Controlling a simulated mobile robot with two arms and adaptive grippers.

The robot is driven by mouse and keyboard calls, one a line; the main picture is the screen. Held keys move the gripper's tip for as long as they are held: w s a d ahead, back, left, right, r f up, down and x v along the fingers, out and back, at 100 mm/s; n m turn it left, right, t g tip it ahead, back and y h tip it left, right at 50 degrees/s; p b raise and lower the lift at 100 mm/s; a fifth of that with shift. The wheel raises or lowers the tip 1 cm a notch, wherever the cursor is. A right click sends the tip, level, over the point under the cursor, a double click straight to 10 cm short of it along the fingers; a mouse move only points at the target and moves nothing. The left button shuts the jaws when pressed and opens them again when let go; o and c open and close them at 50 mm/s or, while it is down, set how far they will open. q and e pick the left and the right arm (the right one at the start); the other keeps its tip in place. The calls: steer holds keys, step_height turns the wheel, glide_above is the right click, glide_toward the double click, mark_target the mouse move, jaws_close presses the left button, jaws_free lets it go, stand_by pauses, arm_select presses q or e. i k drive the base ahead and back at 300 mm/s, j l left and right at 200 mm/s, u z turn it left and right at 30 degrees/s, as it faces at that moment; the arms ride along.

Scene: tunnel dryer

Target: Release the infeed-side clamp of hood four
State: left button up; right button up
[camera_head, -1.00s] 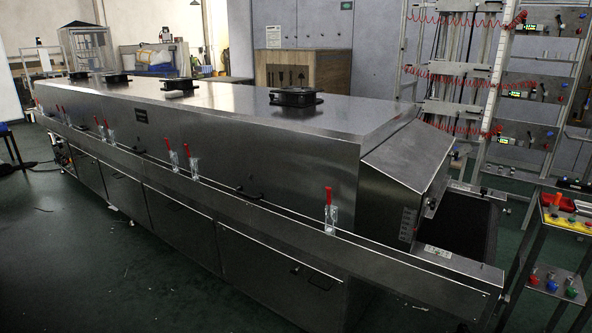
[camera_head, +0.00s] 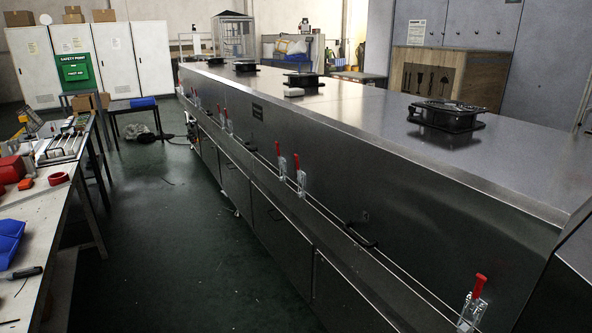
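The tunnel dryer (camera_head: 370,172) runs from the near right to the far middle, a long steel body with black fan units on top. Toggle clamps with red handles sit along its side ledge. The nearest red-handled clamp (camera_head: 473,302) is at the lower right. Two clamps stand close together at mid-length, a left one (camera_head: 280,168) and a right one (camera_head: 300,177). More clamps (camera_head: 227,121) show small farther away. The handles I can make out stand roughly upright. I cannot tell which hood is number four. Neither gripper is in view.
A workbench (camera_head: 40,208) with tools and blue bins stands at the left. A dark green floor aisle (camera_head: 185,240) lies open between bench and dryer. White cabinets (camera_head: 120,62) and a green safety board (camera_head: 75,72) stand at the back left. Black bar handles (camera_head: 362,240) project from the dryer's side.

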mark_target(298, 172)
steer(key=i+j+z, duration=0.1)
steer(key=i+j, duration=0.2)
steer(key=i+j+z, duration=0.1)
steer(key=i+j, duration=0.2)
steer(key=i+j+z, duration=0.1)
steer(key=i+j, duration=0.25)
steer(key=i+j+z, duration=0.15)
steer(key=i+j, duration=0.2)
steer(key=i+j+z, duration=0.1)
steer(key=i+j, duration=0.2)
steer(key=i+j+z, duration=0.1)
steer(key=i+j, duration=0.15)
steer(key=j, duration=0.25)
steer(key=i+j+z, duration=0.1)
steer(key=i+j, duration=0.2)
steer(key=j, duration=0.15)
steer(key=i+j+z, duration=0.1)
steer(key=j, duration=0.35)
steer(key=i, duration=0.1)
